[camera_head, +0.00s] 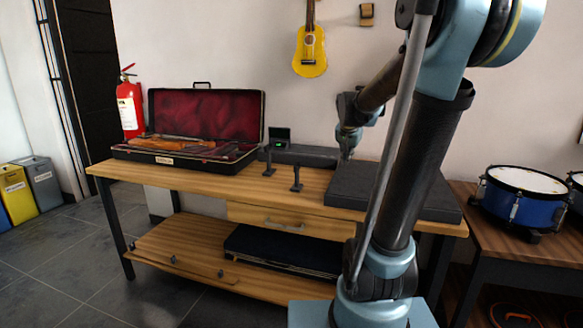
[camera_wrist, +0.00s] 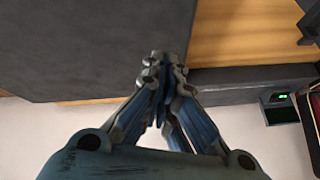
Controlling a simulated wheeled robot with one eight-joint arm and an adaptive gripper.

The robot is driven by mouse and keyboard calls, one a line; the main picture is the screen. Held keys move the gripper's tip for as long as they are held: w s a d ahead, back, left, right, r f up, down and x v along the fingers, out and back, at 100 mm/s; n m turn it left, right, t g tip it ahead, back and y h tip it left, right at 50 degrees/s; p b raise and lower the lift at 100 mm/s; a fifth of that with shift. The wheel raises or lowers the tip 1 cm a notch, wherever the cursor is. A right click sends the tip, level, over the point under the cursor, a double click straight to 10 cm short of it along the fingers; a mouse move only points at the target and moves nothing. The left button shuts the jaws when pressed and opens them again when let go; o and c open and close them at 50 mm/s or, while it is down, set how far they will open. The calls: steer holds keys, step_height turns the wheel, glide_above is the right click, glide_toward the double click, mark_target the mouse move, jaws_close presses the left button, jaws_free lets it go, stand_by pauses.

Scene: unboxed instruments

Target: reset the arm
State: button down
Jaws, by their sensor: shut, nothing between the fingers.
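My gripper (camera_head: 346,151) hangs at the end of my bent arm, pointing down over the back of the wooden workbench (camera_head: 200,185). It is beside the left back part of a dark grey flat pad (camera_head: 350,187) on the bench. In the wrist view, my gripper (camera_wrist: 163,62) has its fingers together and holds nothing. The same pad fills the upper left of the wrist view (camera_wrist: 75,45). I cannot tell the exact height of the fingertips above the bench.
An open red-lined case (camera_head: 205,112) with an instrument stands on the bench's left. Two small black stands (camera_head: 296,180) and a long dark box (camera_head: 305,154) lie mid-bench. A small green-lit device (camera_wrist: 279,98) is near. Blue drums (camera_head: 521,195) are at right. A yellow ukulele (camera_head: 309,52) hangs behind.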

steer(key=s+f+n+g, duration=0.1)
steer(key=s+f, duration=0.4)
steer(key=s, duration=0.5)
steer(key=s+a+f+n+g+y, duration=0.1)
steer(key=s+f+n, duration=0.2)
steer(key=s, duration=0.7)
steer(key=s+a+f+n+g, duration=0.1)
steer(key=s+f+n, duration=0.2)
steer(key=s+f, duration=0.3)
steer(key=s, duration=0.5)
steer(key=shift+f+g, duration=0.35)
steer(key=shift+g, duration=0.05)
steer(key=c, duration=2.3)
jaws_free()
